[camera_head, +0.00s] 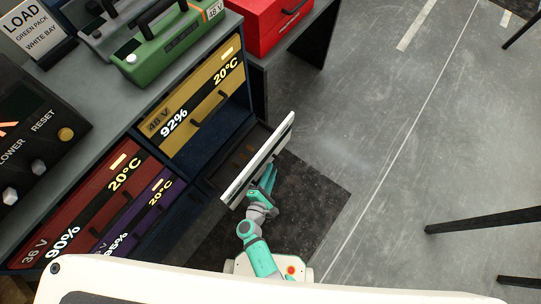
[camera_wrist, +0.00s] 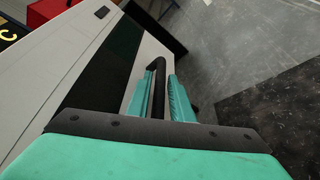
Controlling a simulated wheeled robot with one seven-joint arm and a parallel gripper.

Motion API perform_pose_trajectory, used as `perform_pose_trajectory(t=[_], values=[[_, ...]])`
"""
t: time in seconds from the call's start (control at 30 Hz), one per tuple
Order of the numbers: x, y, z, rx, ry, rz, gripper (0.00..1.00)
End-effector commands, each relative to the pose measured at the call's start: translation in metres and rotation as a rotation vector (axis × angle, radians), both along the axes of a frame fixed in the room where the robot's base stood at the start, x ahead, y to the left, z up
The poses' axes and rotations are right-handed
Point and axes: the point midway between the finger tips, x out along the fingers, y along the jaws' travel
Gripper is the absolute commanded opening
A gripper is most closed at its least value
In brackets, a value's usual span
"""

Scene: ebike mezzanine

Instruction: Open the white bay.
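The white bay (camera_head: 254,166) is a drawer with a white front panel, standing out from the dark blue cabinet, with its dark interior (camera_head: 232,155) showing behind the front. In the wrist view its white face (camera_wrist: 75,58) fills the left side, with a black strip and a black bar handle (camera_wrist: 158,75). My gripper (camera_head: 267,181) is at the outer side of this front. In the wrist view my gripper (camera_wrist: 160,98) has its teal fingers on both sides of the handle, closed on it. A sign (camera_head: 38,29) reads "LOAD GREEN PACK WHITE BAY". The green pack (camera_head: 168,45) sits on the cabinet top.
The yellow bay (camera_head: 192,108), red bay (camera_head: 85,200) and purple bay (camera_head: 140,212) look shut. A red box (camera_head: 272,25) stands at the back. A black control box (camera_head: 35,130) is at left. Open grey floor (camera_head: 400,120) lies right, with dark legs (camera_head: 480,222) at its edge.

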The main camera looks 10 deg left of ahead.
Motion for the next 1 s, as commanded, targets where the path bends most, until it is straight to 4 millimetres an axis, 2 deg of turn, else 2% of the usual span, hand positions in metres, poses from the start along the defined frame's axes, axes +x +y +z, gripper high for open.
perform_pose_trajectory(t=[0.17, 0.27, 0.7, 0.83, 1.0], values=[[-0.002, 0.000, 0.000, 0.001, -0.001, -0.001, 0.20], [-0.009, 0.002, 0.002, 0.001, 0.000, 0.000, 0.20], [-0.082, 0.017, 0.018, 0.000, 0.001, 0.000, 0.20], [-0.096, 0.020, 0.021, 0.000, 0.001, -0.001, 0.20], [-0.103, 0.022, 0.023, 0.000, 0.000, -0.001, 0.20]])
